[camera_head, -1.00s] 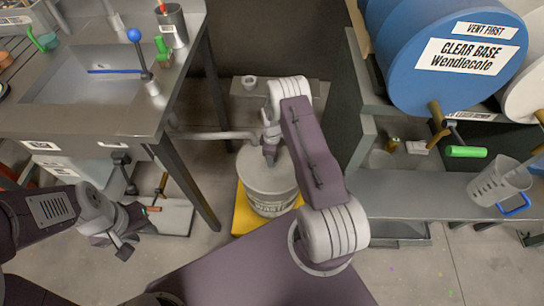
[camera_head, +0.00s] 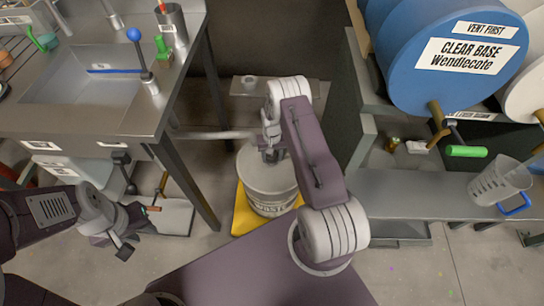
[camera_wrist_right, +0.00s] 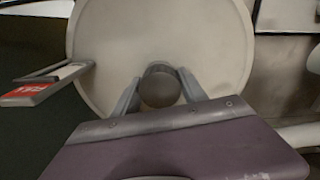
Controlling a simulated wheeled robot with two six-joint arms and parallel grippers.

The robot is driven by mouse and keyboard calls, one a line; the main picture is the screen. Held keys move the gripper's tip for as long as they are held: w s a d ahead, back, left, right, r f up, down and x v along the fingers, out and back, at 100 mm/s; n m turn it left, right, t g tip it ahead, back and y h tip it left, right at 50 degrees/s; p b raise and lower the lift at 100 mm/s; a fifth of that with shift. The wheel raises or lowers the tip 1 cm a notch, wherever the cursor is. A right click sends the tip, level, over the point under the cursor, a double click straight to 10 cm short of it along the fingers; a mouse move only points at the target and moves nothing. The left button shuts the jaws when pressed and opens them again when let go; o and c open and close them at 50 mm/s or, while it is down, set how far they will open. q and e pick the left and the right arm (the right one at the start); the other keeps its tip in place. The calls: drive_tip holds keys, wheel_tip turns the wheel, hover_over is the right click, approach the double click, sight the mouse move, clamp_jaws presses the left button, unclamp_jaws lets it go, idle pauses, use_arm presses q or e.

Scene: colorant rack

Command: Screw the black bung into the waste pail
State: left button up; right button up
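Whether the bung is in the lid's opening is hidden. In the head view my right gripper (camera_head: 271,154) points down at the lid. My left gripper (camera_head: 137,236) is open and empty, away from the pail at the left.
The pail stands on a yellow base (camera_head: 243,212). A steel sink bench (camera_head: 90,120) with legs is at the left, and a shelf (camera_head: 415,190) with a blue drum (camera_head: 440,85) above is at the right. A red-and-white tag (camera_wrist_right: 45,85) sticks out beside the pail.

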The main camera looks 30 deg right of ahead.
drive_tip(key=shift+o, duration=0.8)
